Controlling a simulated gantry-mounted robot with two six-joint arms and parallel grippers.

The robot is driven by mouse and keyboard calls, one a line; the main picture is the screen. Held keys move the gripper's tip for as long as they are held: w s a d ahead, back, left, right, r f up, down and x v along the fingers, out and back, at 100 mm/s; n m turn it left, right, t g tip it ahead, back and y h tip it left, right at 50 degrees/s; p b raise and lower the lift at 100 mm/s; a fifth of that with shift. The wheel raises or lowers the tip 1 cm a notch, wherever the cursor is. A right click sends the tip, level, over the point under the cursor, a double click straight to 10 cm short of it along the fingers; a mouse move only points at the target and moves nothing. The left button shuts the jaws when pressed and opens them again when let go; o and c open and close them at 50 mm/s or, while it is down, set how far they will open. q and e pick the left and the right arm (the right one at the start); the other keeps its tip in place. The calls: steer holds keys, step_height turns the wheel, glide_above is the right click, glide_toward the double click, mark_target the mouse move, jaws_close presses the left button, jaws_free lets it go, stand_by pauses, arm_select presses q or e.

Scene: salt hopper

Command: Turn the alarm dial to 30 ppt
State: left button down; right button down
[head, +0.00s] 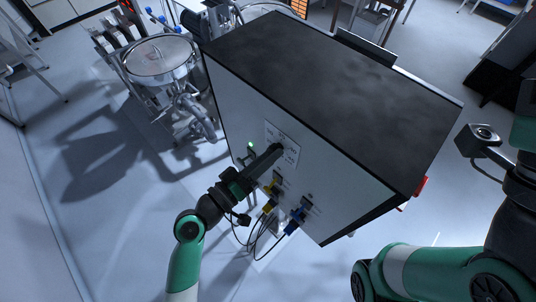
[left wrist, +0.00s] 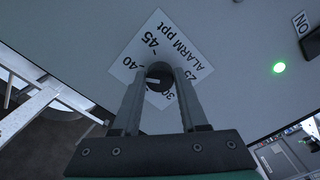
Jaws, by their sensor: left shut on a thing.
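The alarm dial (left wrist: 158,76) is a dark round knob on a white label plate (left wrist: 160,24) marked "ALARM ppt", on the side of a large cabinet. My left gripper (left wrist: 160,74) is shut on the dial, one finger on each side. The knob's white mark points left in the left wrist view, just below the printed 40; the exact reading is unclear. In the head view my left gripper (head: 278,149) reaches the label plate (head: 291,152) and covers the dial. My right gripper is out of view.
The cabinet (head: 340,75) has a dark top and pale side. A green lamp (left wrist: 279,67) glows beside the dial. Yellow (head: 270,190) and blue (head: 296,218) connectors with cables sit below. A metal vessel (head: 160,58) stands at the left. Open floor lies in front.

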arm_select(q)
steer(key=n+p, duration=0.7)
steer(key=n, duration=1.6)
steer(key=shift+r+y, duration=0.15)
steer(key=shift+y, duration=0.15)
steer(key=shift+n, duration=0.4)
steer(key=shift+c, duration=2.2)
jaws_free()
